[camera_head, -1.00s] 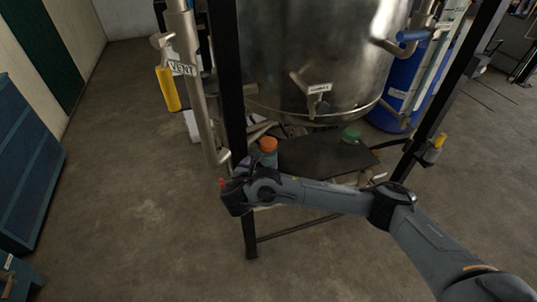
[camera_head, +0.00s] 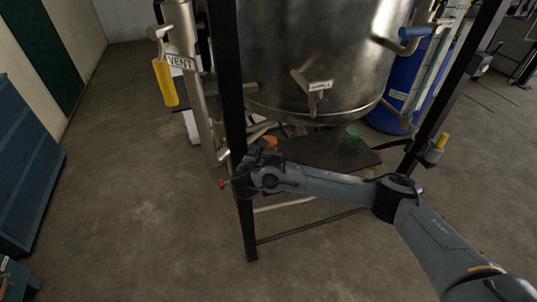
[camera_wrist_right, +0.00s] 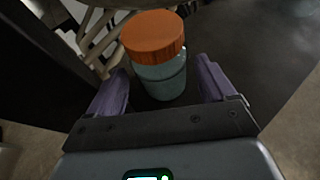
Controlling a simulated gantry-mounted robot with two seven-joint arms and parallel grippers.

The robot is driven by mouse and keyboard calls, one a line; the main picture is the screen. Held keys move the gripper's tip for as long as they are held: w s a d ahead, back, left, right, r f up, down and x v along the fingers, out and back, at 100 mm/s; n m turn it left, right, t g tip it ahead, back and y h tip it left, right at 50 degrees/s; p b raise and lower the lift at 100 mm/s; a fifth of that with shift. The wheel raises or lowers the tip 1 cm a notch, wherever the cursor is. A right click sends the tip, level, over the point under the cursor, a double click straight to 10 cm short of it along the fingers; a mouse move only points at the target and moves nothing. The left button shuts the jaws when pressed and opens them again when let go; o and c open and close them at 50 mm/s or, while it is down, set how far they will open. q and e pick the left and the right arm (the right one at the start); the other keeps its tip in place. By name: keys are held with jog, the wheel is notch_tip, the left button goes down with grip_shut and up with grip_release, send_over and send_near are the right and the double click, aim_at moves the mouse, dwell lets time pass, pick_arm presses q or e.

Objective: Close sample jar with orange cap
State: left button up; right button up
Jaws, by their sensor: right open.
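The sample jar with the orange cap (camera_wrist_right: 153,36) stands between the open fingers of my right gripper (camera_wrist_right: 165,90) in the right wrist view. Its glass body (camera_wrist_right: 163,80) looks bluish-grey, and the cap sits on top of it. I cannot tell how tightly the cap is seated. In the head view only the orange cap (camera_head: 269,141) shows above my right wrist, which hides the body. My right gripper (camera_head: 262,152) is mostly hidden by its own wrist there. A jar with a green cap (camera_head: 353,132) stands farther right on the dark shelf (camera_head: 312,150). My left gripper is not in view.
A black frame post (camera_head: 229,80) stands just left of my right gripper. The steel tank (camera_head: 310,50) with a sample valve (camera_head: 316,100) hangs above the shelf. A vent pipe with a yellow handle (camera_head: 166,84) is at left. A blue drum (camera_head: 393,100) stands behind right.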

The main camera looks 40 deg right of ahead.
jog(key=shift+b+x, duration=0.4)
jog(key=shift+x, duration=1.4)
jog(key=c, duration=0.9)
jog(key=shift+c, duration=0.2)
jog(key=shift+r, duration=0.1)
